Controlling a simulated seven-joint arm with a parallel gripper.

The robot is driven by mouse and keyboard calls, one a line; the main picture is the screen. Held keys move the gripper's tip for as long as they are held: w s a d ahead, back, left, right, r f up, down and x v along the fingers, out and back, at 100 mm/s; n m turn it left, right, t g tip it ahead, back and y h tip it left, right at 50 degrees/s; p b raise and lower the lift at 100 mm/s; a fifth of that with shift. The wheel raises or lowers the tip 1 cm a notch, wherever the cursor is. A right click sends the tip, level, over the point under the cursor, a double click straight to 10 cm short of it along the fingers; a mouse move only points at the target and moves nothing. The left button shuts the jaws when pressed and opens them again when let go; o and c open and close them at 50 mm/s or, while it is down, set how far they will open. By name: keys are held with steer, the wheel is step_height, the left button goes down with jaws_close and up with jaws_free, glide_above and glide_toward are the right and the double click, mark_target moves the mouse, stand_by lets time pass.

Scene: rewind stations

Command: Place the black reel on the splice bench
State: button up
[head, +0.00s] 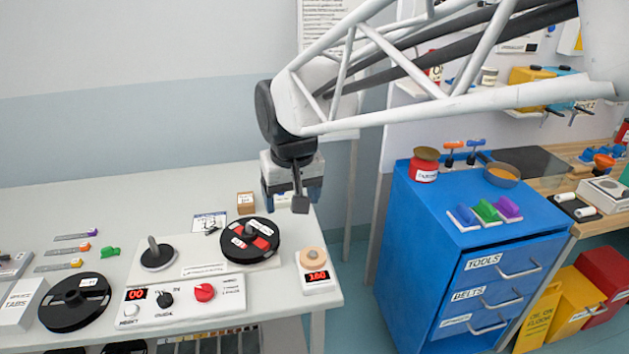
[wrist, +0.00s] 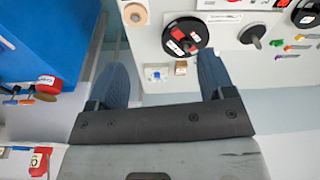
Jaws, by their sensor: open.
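A black reel (head: 250,240) with red and white patches on its face sits at the right end of the white rewind unit, and also shows in the wrist view (wrist: 198,34). Another black reel (head: 73,306) with a small white label lies flat on the pale table (head: 90,212) at the left. I cannot tell which surface is the splice bench. My gripper (head: 287,198) hangs above the back right of the table, behind and right of the patched reel. In the wrist view its two fingers (wrist: 164,80) are wide apart with nothing between them.
An empty hub with a post (head: 156,254) stands left of the patched reel. A control panel (head: 181,302), a scale-like box with a tan roll (head: 312,266) and a small brown box (head: 245,203) are nearby. A blue drawer cabinet (head: 479,266) stands right, beyond a gap.

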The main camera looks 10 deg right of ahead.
steer(key=s+d+f+m, duration=0.1)
steer(key=s+d+f, duration=0.1)
steer(key=s+d, duration=0.3)
steer(key=s+d+f+m, duration=0.1)
steer(key=s+d, duration=0.5)
steer(key=s, duration=0.5)
steer(key=shift+d+f+t+h, duration=0.15)
steer(key=shift+f+t+h, duration=0.15)
steer(key=shift+f, duration=0.1)
